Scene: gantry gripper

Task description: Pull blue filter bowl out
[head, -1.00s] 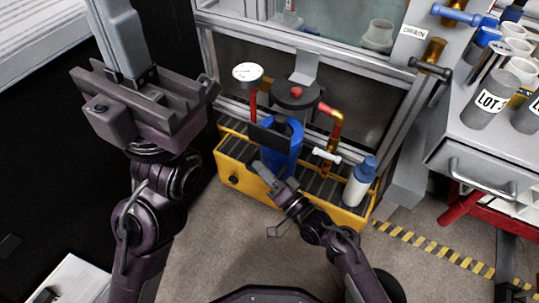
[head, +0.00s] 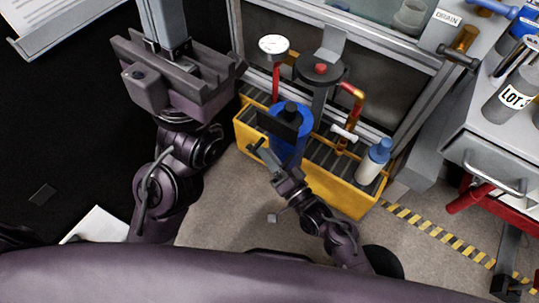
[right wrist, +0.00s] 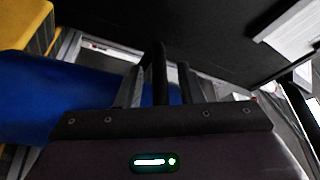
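The blue filter bowl (head: 287,150) is upright over the yellow tray, below and to the left of the round dark filter head (head: 320,69). Its blue rim and a dark top show. A black plate (head: 280,124) crosses its front. My right gripper (head: 257,149) is at the bowl's lower left; I cannot tell whether its fingers grip anything. In the right wrist view the blue bowl (right wrist: 55,98) lies left of the fingers (right wrist: 160,82). My left gripper (head: 180,80) is raised at the upper left, away from the bowl; its opening is unclear.
The yellow tray (head: 345,198) has a dark slatted top. A white bottle with a blue cap (head: 374,162), a gauge (head: 273,46) and a copper pipe (head: 352,92) stand close by. A drawer cabinet (head: 485,150) is at the right. The floor in front is open.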

